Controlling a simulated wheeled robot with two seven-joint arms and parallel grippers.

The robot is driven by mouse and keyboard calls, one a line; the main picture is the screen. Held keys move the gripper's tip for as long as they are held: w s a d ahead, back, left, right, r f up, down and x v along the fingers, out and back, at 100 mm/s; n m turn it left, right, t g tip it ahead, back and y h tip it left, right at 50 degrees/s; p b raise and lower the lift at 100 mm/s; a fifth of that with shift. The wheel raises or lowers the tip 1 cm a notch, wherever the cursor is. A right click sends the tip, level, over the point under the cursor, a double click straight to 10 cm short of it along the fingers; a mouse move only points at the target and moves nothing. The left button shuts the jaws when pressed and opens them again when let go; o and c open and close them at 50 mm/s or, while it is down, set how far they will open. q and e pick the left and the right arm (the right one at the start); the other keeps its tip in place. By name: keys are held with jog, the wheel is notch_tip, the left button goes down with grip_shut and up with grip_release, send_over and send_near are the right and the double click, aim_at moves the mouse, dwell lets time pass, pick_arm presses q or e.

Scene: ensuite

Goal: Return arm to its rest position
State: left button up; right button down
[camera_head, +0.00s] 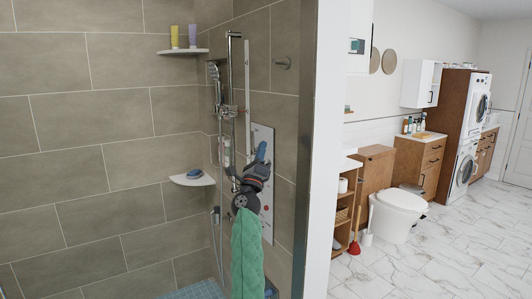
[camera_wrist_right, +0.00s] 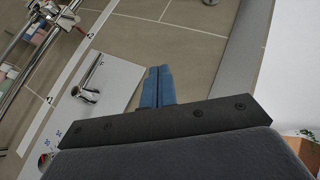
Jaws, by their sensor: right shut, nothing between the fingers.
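My right gripper (camera_head: 261,151) is raised in the shower area, in front of the white wall panel with the shower controls. Its blue fingers point up, and my dark wrist and forearm joints show below them. In the right wrist view, the two blue fingers (camera_wrist_right: 158,86) lie together, shut with nothing between them. They appear against the tiled wall beside the panel; whether they touch it cannot be told. My left gripper is not in view.
A green cloth (camera_head: 248,258) hangs just below my right arm joints. The shower rail (camera_head: 232,100) and corner shelf (camera_head: 192,180) are to the left. A white wall edge (camera_head: 331,120) stands to the right. Beyond it are a toilet (camera_head: 398,212) and open marble floor (camera_head: 455,235).

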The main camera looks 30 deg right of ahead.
jog(key=shift+a+f, duration=0.15)
jog(key=shift+a, duration=0.05)
jog(key=shift+d, duration=0.1)
dwell(0.4)
